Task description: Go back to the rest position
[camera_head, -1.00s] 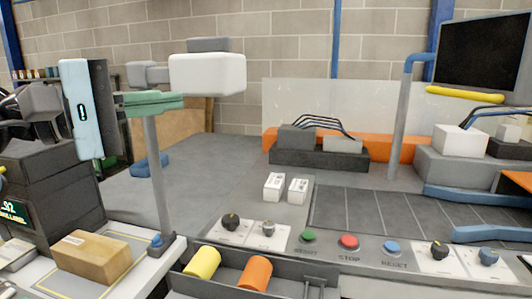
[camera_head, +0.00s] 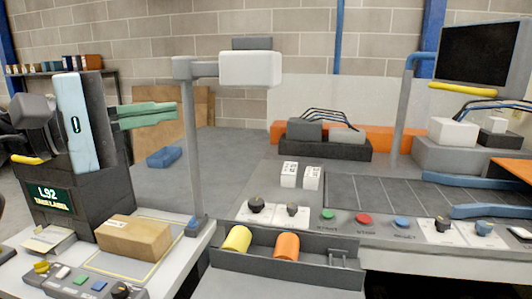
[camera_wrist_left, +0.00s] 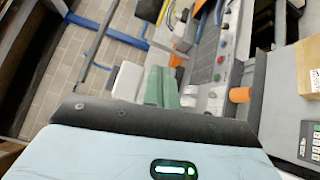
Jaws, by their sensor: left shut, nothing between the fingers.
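My left gripper (camera_head: 172,114) is raised at the left of the head view, with its pale blue body and green fingers pointing right. The two fingers lie together and hold nothing. In this view it hangs above the black label machine and the cardboard box (camera_head: 134,237), with its tips just left of the grey post. In the left wrist view the green fingers (camera_wrist_left: 161,88) also show close together, with the bench and floor beyond. My right gripper is in neither current view.
The grey post (camera_head: 192,150) carries a white box-shaped head (camera_head: 250,68). The black label machine (camera_head: 60,200) stands at left. A dark tray (camera_head: 290,268) holds a yellow and an orange cylinder. Two white labelled boxes (camera_head: 300,175) stand behind the knobs and buttons.

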